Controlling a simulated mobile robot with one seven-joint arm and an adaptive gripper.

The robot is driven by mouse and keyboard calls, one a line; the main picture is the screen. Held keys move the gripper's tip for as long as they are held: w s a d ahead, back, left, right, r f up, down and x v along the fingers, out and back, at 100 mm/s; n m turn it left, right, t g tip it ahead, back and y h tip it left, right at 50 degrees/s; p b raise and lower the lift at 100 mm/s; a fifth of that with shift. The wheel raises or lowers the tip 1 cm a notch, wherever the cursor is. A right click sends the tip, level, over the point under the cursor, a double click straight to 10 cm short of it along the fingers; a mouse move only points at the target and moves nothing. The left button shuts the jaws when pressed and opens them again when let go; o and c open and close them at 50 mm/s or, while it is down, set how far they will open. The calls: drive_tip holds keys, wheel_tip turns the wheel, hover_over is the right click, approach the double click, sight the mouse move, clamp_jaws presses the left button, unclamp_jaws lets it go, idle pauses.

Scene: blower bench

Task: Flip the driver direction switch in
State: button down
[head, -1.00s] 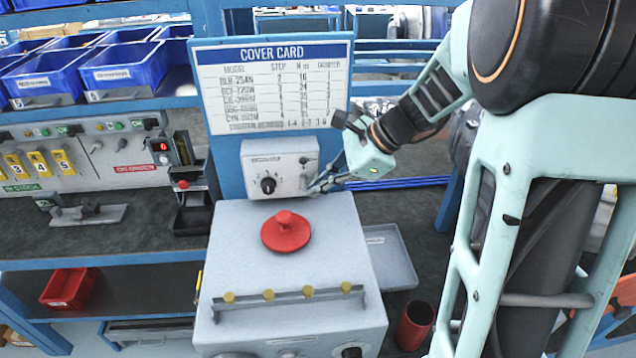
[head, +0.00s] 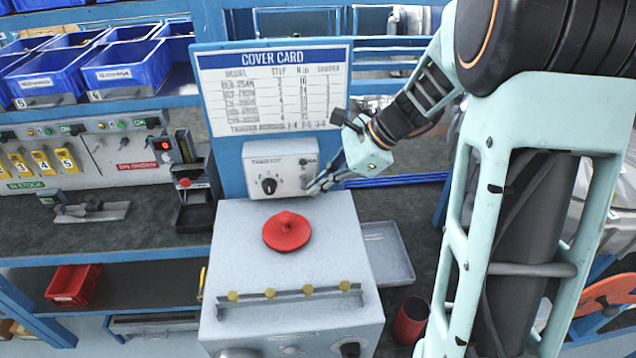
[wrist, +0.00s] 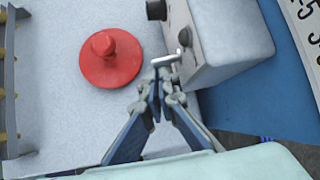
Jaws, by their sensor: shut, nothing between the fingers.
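The driver box (head: 263,186) is a light grey control box on the blue panel, with a black dial knob (head: 269,186) on its left front. The dial (wrist: 156,10) also shows in the wrist view. A small grey toggle switch (wrist: 185,37) sticks out of the box's front in the wrist view. In the head view my fingers hide that spot. My gripper (head: 314,188) is at the lower right of the box front. In the wrist view my gripper (wrist: 163,64) is shut and empty, its tips just short of the toggle; contact cannot be told.
A red round lid (head: 287,231) with a knob lies on the grey bench housing (head: 235,255) below the box. The cover card (head: 272,90) stands above. A grey tray (head: 388,255) and a red cup (head: 410,322) are at the right.

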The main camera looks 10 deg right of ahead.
drive_tip(key=shift+a+r+p, duration=0.1)
drive_tip(key=shift+r+p, duration=0.35)
drive_tip(key=shift+r, duration=0.15)
idle(0.3)
drive_tip(key=shift+r+p, duration=0.6)
drive_tip(key=shift+r, duration=0.15)
drive_tip(key=v, duration=1.2)
drive_tip(key=shift+d, duration=0.2)
drive_tip(key=shift+f, duration=0.1)
